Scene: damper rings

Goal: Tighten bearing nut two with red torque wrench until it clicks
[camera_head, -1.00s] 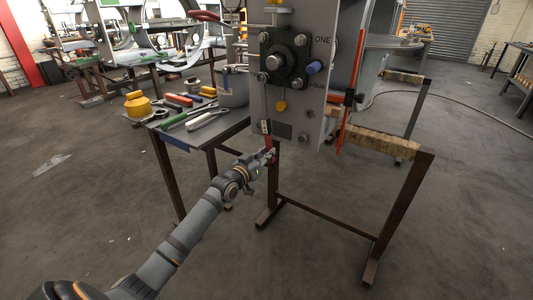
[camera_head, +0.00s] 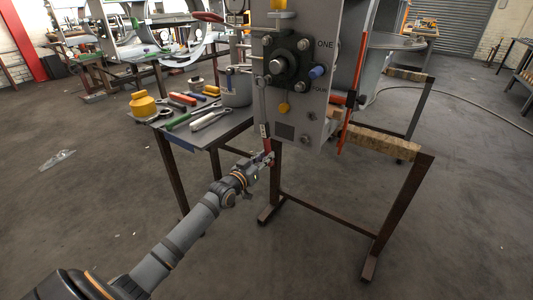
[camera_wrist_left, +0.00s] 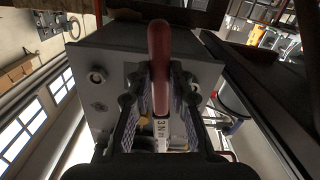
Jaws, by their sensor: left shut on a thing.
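The wrench's grey shaft stands nearly upright and runs up to the lower-left nut (camera_head: 276,66) of the dark bearing flange (camera_head: 290,57). I cannot tell whether its head is seated on that nut. The plate shows "ONE" at the upper right; no "TWO" label is readable. In the left wrist view the red handle (camera_wrist_left: 160,60) lies between both fingers, with a white "3 N" mark below it. My right gripper is out of view.
A tool table (camera_head: 205,138) at the left holds several hand tools, a yellow pot (camera_head: 143,104) and a grey canister (camera_head: 236,88). A brown steel stand (camera_head: 398,215) is at the right. The front floor is clear.

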